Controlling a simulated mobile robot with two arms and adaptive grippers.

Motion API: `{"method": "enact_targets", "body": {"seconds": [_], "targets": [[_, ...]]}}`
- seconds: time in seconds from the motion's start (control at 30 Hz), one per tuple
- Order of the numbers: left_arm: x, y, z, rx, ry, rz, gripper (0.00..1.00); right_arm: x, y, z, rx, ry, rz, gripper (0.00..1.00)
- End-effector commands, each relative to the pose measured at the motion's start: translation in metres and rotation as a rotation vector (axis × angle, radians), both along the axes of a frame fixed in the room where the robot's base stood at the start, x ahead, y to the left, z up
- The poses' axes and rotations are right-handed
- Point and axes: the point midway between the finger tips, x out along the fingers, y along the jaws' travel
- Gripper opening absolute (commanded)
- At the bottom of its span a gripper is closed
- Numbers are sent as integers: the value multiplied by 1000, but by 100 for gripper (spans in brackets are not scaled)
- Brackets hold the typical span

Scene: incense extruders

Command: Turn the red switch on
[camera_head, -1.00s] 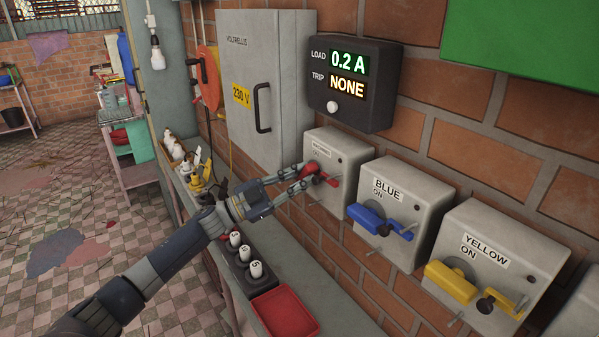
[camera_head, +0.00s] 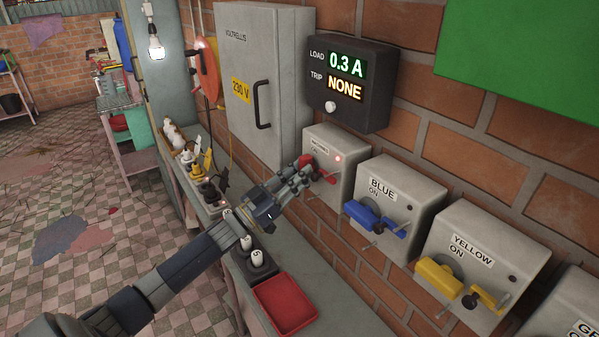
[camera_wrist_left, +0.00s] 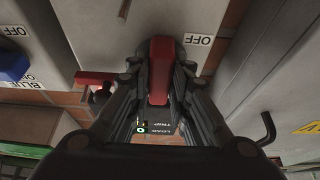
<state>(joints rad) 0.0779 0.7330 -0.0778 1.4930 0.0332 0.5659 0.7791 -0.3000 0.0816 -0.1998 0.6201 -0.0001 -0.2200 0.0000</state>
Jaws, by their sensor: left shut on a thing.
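The red switch is a grey wall box (camera_head: 347,142) left of the blue switch. Its red handle (camera_head: 305,161) is partly hidden by my fingers, and a small lamp (camera_head: 337,158) on its face glows red. My left gripper (camera_head: 301,175) is shut on the handle. The left wrist view shows the red handle (camera_wrist_left: 160,72) between the two fingers of the gripper (camera_wrist_left: 160,85), with an OFF label (camera_wrist_left: 198,39) beside it. The meter (camera_head: 349,85) above reads load 0.3 A, trip NONE. My right gripper is out of view.
The blue switch (camera_head: 398,181) and yellow switch (camera_head: 478,245) stand in a row to the right, their lamps dark. A grey cabinet (camera_head: 262,60) is at left. Below are a ledge with a red tray (camera_head: 285,303) and plugs. A bulb (camera_head: 156,48) glows at upper left.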

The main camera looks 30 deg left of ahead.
Motion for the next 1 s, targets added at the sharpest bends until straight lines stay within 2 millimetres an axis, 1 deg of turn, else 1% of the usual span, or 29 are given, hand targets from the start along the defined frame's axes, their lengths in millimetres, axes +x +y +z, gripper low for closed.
{"method": "enact_targets", "body": {"seconds": [0.43,0.47,0.5,0.53,0.87,1.0], "targets": [[0,0,0,-15,5,-2,0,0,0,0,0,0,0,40],[0,0,0,-15,5,-2,25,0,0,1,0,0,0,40],[0,0,0,-15,5,-2,34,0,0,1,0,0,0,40],[0,0,0,-15,5,-2,38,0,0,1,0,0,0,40],[-1,0,0,-11,4,-1,38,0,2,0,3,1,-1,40],[-8,3,-4,-10,5,-1,38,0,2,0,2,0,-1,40]]}}
